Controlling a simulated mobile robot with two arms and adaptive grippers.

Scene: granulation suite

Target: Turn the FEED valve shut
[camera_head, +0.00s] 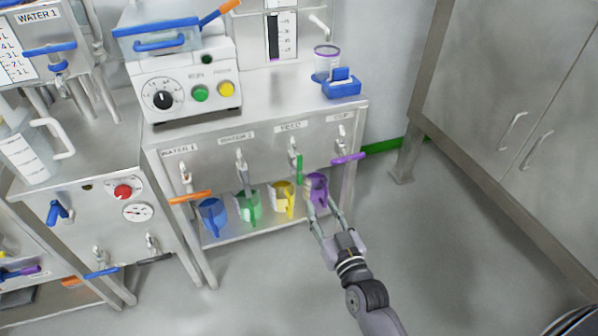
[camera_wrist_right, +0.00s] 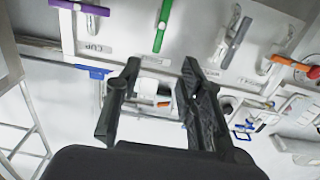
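The FEED valve has a green lever (camera_head: 299,168) hanging straight down below the FEED label (camera_head: 291,127) on the steel cabinet front. In the right wrist view, which looks turned over, the green lever (camera_wrist_right: 162,27) stands upright at the top, beyond the fingertips. My right gripper (camera_head: 323,207) is open and empty, with its fingers apart, in front of and below the valve row by the purple jug. Its two dark fingers also show in the wrist view (camera_wrist_right: 160,72), apart from the lever. My left gripper is not in view.
The CUP valve's purple lever (camera_head: 348,159) lies crosswise to the right. The second water valve's grey lever (camera_head: 241,158) hangs down; WATER 1's orange lever (camera_head: 190,197) lies crosswise. Blue (camera_head: 212,217), green (camera_head: 247,206), yellow (camera_head: 283,201) and purple (camera_head: 316,188) jugs stand on the shelf below.

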